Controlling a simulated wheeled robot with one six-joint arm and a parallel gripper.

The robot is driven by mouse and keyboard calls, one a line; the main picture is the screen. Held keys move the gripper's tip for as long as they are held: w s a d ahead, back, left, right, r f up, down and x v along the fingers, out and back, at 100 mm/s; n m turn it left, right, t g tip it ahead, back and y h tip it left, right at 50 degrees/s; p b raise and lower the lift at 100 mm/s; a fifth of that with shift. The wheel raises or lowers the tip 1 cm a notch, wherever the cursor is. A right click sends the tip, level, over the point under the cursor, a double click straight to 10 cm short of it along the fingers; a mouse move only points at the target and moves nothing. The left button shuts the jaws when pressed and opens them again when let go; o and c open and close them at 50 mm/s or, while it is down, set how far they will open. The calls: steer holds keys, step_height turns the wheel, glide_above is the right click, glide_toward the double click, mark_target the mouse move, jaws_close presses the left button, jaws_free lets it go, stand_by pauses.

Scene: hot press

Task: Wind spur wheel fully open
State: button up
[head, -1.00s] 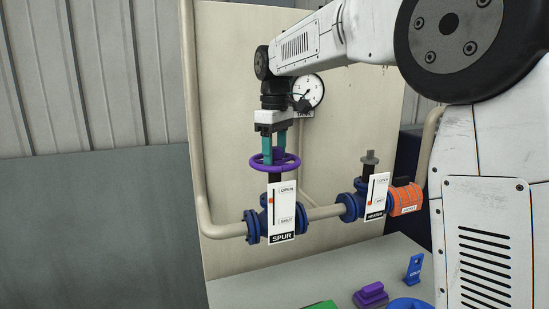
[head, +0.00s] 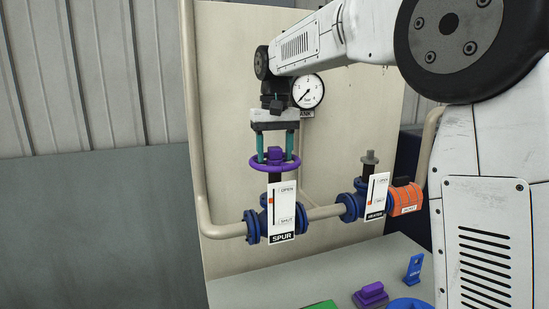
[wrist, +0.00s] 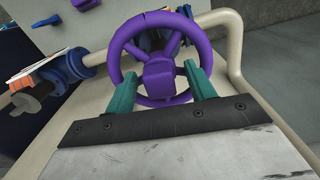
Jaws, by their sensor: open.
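The purple spur wheel (head: 293,166) sits level on top of the blue valve (head: 263,222) labelled SPUR. Its plate (head: 281,210) has an orange marker between OPEN and SHUT, nearer OPEN. My gripper (head: 276,160) points down over the wheel with its two teal fingers apart, one on each side of the raised purple hub. In the wrist view, my gripper (wrist: 160,88) is open, its fingers over the wheel's ring (wrist: 122,50) with the square hub (wrist: 158,72) between them. I see gaps beside the hub; whether the fingertips touch spokes is unclear.
A gauge (head: 308,91) hangs behind my wrist. A purple block (head: 371,295) and a blue tag (head: 414,268) are on the bench.

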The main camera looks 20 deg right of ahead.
steer(key=c, duration=0.8)
steer(key=n, duration=1.3)
steer(key=shift+n, duration=0.4)
steer(key=n, duration=0.6)
